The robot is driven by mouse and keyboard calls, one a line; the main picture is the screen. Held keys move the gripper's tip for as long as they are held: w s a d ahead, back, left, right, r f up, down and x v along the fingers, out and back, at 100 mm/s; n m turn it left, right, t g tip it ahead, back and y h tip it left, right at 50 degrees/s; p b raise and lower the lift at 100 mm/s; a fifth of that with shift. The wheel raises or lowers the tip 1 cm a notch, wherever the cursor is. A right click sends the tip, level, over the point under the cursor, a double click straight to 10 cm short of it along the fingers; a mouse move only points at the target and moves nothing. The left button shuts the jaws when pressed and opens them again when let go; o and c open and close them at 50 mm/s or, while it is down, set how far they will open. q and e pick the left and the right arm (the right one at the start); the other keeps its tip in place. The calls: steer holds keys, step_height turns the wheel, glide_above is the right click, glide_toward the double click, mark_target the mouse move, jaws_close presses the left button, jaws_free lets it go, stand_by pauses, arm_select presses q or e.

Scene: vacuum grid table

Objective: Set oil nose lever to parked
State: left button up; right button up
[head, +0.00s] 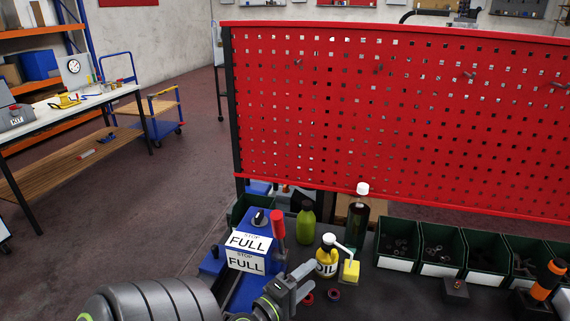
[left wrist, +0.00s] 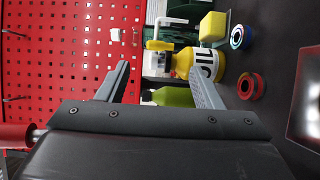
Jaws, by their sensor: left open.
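A yellow oil bottle (head: 327,263) with a white cap and a thin white spout stands on the dark table. The spout reaches over a yellow block (head: 350,271). The bottle also shows sideways in the left wrist view (left wrist: 184,64). A blue device (head: 240,285) with white signs reading FULL carries an upright red-handled lever (head: 278,228). Part of a red handle (left wrist: 14,136) shows at the left wrist view's edge. My left gripper (head: 304,281) is open and empty, right of the blue device and in front of the bottle. My right gripper is not in view.
A green bottle (head: 306,222) and a dark, white-capped bottle (head: 358,217) stand behind. Green bins (head: 441,248) line the right, below a red pegboard (head: 400,120). An orange-and-black object (head: 546,279) stands far right.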

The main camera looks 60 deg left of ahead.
arm_select(q)
steer(key=s+d+b, duration=0.1)
steer(key=s+b, duration=0.1)
steer(key=s, duration=0.5)
steer(key=shift+d+b, duration=0.15)
steer(key=shift+b, duration=0.15)
